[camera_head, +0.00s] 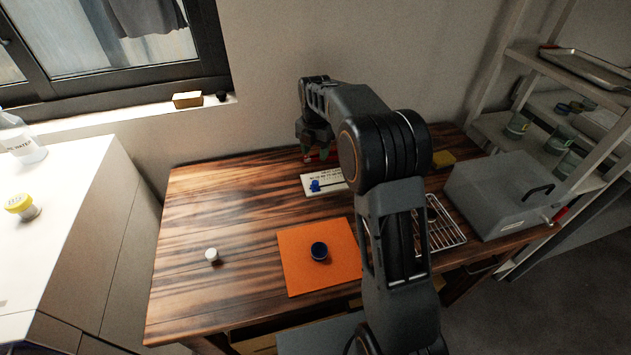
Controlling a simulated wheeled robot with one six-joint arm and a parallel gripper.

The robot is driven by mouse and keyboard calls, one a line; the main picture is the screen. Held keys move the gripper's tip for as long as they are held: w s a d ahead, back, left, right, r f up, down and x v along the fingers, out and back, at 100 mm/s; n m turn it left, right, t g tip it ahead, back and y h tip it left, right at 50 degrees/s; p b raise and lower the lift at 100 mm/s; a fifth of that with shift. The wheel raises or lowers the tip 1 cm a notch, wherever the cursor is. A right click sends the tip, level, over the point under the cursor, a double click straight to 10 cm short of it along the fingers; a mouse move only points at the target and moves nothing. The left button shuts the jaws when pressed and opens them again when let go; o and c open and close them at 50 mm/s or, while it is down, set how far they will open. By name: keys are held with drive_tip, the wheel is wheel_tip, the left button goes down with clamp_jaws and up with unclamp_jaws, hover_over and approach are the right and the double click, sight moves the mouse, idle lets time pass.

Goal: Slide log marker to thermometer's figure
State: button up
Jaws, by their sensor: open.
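A white log strip (309,179) with small dark print lies on the wooden table, partly hidden behind my arm. A blue marker (315,186) sits on the strip toward its left end. My gripper (318,156) is open and empty, pointing down just behind the strip and apart from the blue marker. A grey box with a dark handle (490,205), possibly the oven, stands at the table's right end. A small red piece (561,214) shows at its right side; I cannot tell if it is the thermometer. No thermometer figure is readable.
An orange mat (295,270) with a dark blue round cap (319,251) lies in front. A white cap (211,255) stands at left. A wire rack (446,236) and a yellow block (443,159) lie right of my arm.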

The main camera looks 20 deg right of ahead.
sight(315, 182)
wheel_tip(315, 182, down, 12)
drive_tip(key=shift+f+b, duration=0.1)
drive_tip(key=shift+b, duration=0.3)
clamp_jaws()
idle(0.5)
